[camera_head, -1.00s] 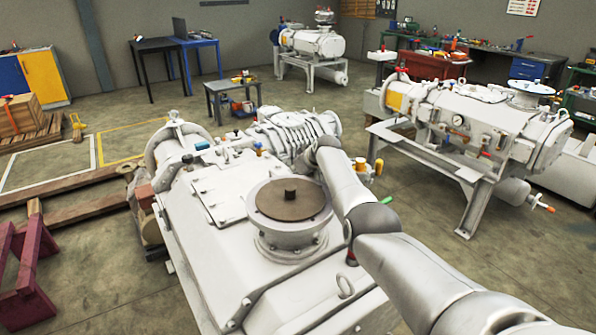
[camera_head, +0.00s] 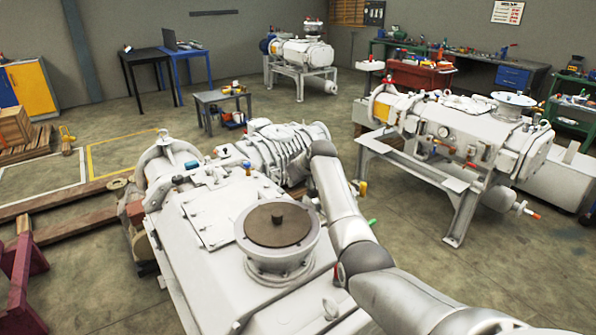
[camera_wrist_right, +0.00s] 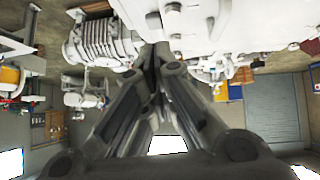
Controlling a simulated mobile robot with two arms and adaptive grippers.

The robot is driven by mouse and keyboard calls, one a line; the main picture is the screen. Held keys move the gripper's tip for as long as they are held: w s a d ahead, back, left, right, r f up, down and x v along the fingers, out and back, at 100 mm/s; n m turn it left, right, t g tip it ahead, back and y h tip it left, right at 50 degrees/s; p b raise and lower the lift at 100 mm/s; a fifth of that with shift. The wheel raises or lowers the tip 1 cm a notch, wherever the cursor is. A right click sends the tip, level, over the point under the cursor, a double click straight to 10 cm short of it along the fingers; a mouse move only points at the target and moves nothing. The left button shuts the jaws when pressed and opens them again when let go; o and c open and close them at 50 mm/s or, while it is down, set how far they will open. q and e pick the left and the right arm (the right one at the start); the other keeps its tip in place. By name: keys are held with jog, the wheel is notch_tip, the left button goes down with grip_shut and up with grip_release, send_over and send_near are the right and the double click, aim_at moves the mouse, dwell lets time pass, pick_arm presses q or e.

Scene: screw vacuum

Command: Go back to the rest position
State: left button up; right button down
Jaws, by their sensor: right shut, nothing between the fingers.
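My right arm comes in from the lower right in the head view and reaches over the right side of the large white vacuum pump (camera_head: 205,285). Its far end lies beside the pump's ribbed section (camera_head: 285,150); the fingers are hidden there. In the right wrist view my right gripper (camera_wrist_right: 154,52) has its fingers together, with nothing between them. A white machine body (camera_wrist_right: 245,25) fills the top of that view beyond the fingertips, and a ribbed white part (camera_wrist_right: 100,42) is to the left. I cannot tell the gap to them. My left gripper is not in view.
A round flange with a brown cover (camera_head: 275,226) stands up from the pump top, left of my arm. A second white pump (camera_head: 455,130) on a stand is at right. A small grey table (camera_head: 222,97) is behind. Open floor lies between the machines.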

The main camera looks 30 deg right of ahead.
jog(key=shift+d+v, duration=0.1)
jog(key=shift+v, duration=1.25)
jog(key=shift+d+v, duration=0.15)
jog(key=shift+v, duration=1.2)
jog(key=shift+w+r, duration=0.1)
